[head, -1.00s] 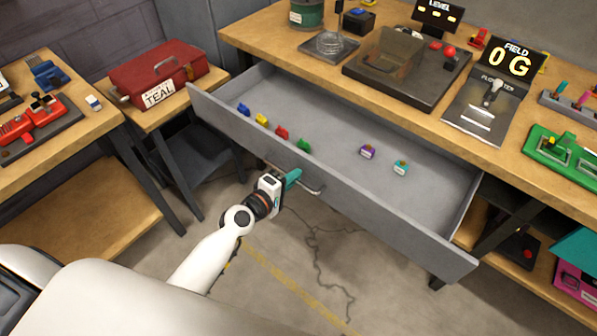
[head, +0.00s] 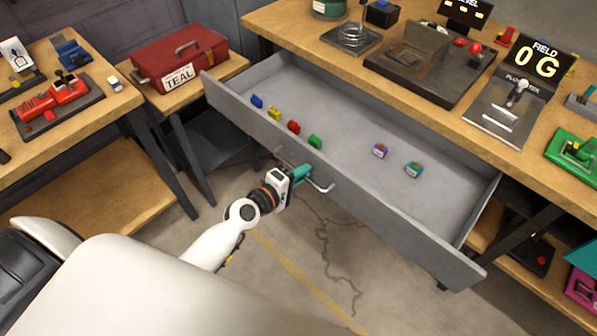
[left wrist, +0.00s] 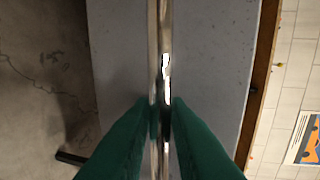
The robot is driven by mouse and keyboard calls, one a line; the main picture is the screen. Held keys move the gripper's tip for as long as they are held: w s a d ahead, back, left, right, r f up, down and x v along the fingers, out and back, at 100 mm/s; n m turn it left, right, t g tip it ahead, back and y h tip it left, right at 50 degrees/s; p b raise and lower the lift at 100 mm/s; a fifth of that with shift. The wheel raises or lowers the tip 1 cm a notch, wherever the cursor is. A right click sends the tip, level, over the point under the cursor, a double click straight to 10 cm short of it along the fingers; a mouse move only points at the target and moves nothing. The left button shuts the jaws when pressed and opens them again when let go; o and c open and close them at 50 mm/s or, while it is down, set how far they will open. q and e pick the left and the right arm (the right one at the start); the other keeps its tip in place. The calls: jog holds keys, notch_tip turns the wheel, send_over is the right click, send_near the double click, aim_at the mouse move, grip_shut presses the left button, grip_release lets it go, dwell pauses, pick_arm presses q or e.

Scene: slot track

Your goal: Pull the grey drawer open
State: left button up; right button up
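The grey drawer (head: 375,208) stands well out from under the wooden bench top in the head view. Its metal bar handle (head: 322,187) runs along the front face. My left gripper (head: 305,172) is at the handle, outside the drawer front. In the left wrist view its teal fingers (left wrist: 162,108) lie on both sides of the handle bar (left wrist: 165,60), closed on it. The drawer's grey front (left wrist: 215,60) fills the area behind the bar. My right gripper is not in view.
Inside the drawer lie small coloured pieces, among them a purple one (head: 380,151) and a teal one (head: 413,170). A red toolbox (head: 180,60) sits on a side table at left. A black cable (head: 325,250) lies on the open floor below the drawer.

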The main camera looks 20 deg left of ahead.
pick_arm(q)
jog(key=b+v, duration=0.2)
jog(key=v, duration=1)
